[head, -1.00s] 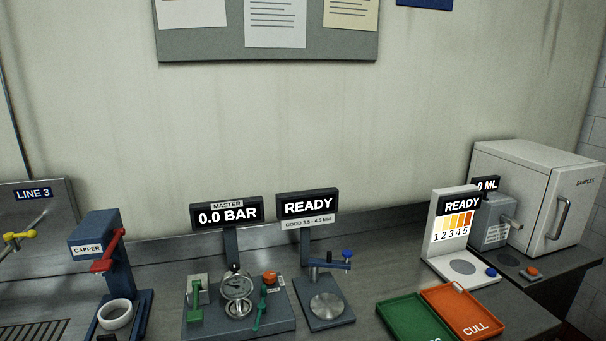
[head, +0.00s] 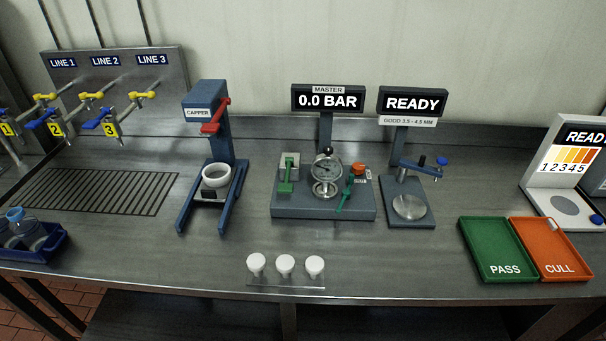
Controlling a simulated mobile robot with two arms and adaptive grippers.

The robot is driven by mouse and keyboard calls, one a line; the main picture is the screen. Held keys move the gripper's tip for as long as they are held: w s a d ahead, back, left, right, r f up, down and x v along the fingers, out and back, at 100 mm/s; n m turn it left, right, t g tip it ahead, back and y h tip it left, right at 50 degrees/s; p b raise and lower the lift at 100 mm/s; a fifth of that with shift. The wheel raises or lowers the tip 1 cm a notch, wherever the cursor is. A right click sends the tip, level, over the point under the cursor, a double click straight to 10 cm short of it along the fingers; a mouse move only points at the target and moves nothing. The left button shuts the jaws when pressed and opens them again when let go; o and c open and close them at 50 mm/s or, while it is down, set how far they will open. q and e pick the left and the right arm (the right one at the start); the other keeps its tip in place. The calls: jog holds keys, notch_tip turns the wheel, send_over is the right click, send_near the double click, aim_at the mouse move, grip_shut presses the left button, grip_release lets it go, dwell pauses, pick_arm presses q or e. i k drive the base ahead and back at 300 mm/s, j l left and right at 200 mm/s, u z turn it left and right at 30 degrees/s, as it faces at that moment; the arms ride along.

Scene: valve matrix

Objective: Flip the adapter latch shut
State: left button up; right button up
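The pressure station (head: 322,205) stands mid-bench under a display (head: 328,100) reading MASTER 0.0 BAR. It carries a round gauge (head: 327,169) on a metal fitting (head: 326,188). A grey block with a green handle (head: 286,176) is left of the gauge. A slanted green lever (head: 346,193) is to its right, below an orange-red knob (head: 358,168). I cannot tell which green part is the adapter latch, or whether it is open or shut. Neither of my grippers is in view.
A blue capper (head: 216,140) stands left and a thickness station (head: 408,206) right. Green PASS (head: 493,250) and orange CULL (head: 548,248) trays lie further right. Three white caps (head: 285,264) are at the bench front. Valve taps (head: 95,115) and a blue bottle crate (head: 40,247) are far left.

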aim_at(346, 193)
jog(key=l+u, duration=0.4)
jog(key=k+l+u, duration=0.15)
jog(key=l+u, duration=0.25)
jog(key=l, duration=0.2)
jog(key=k+l+u, duration=0.15)
jog(key=l+u, duration=0.2)
jog(key=k+l, duration=0.2)
jog(key=l, duration=0.25)
jog(key=k+l+u, duration=0.1)
jog(key=l, duration=0.35)
jog(key=k+l, duration=0.25)
jog(key=l, duration=0.15)
jog(key=k+l+u, duration=0.1)
jog(key=l, duration=0.35)
jog(key=k+l, duration=0.35)
jog(key=i+j, duration=0.25)
jog(key=j, duration=0.2)
jog(key=i+j, duration=0.25)
jog(key=j, duration=0.2)
jog(key=i+j, duration=0.3)
jog(key=j, duration=0.15)
jog(key=z, duration=1.7)
